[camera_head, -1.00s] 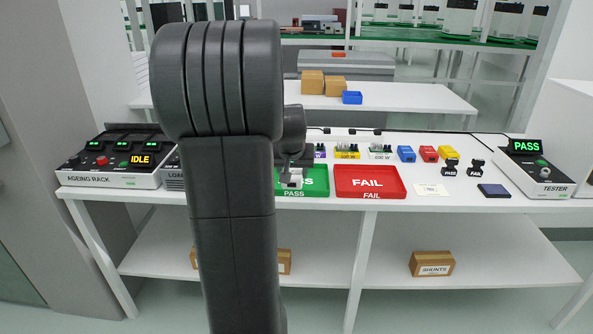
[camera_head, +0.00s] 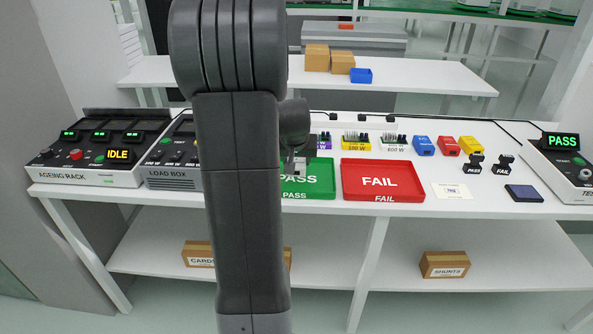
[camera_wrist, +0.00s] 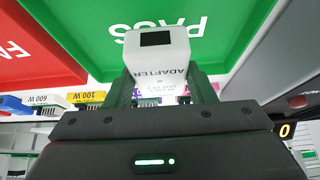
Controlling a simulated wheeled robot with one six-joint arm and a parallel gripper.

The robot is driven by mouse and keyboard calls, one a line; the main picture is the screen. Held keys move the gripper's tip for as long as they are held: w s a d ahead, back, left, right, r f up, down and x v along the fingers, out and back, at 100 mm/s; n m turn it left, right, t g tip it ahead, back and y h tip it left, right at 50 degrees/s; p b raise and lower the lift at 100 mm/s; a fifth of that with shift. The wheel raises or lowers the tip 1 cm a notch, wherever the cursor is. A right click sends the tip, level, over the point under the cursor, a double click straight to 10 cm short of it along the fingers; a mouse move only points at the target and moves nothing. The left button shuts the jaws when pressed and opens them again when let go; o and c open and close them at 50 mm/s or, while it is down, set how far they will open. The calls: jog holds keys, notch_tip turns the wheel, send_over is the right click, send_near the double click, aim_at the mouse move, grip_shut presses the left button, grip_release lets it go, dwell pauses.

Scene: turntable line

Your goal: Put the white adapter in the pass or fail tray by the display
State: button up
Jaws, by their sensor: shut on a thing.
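The white adapter (camera_wrist: 158,60) is held between the fingers of my gripper (camera_wrist: 160,88) in the wrist view, its printed label upside down. In the head view my gripper (camera_head: 294,168) is over the green PASS tray (camera_head: 320,178), partly hidden by my arm. The wrist view also shows the PASS tray (camera_wrist: 215,25) behind the adapter. I cannot tell if the adapter touches the tray floor. The red FAIL tray (camera_head: 412,194) is empty, just right of the PASS tray. The tester display (camera_head: 562,141) at the right reads PASS in green.
An ageing rack (camera_head: 85,172) showing IDLE and a load box (camera_head: 172,172) stand at the left. Behind the trays are several wattage-labelled blocks and coloured bins (camera_head: 447,145). Two stamps (camera_head: 503,165), a card (camera_head: 452,191) and a dark pad (camera_head: 524,193) lie right of the FAIL tray.

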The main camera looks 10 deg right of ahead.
jog(key=shift+f+b, duration=0.3)
jog(key=shift+f, duration=1.55)
jog(key=o, duration=1.1)
jog(key=shift+o, duration=0.2)
jog(key=shift+r, duration=0.2)
jog(key=p+v, duration=0.1)
jog(key=v, duration=1.1)
jog(key=shift+f, duration=0.1)
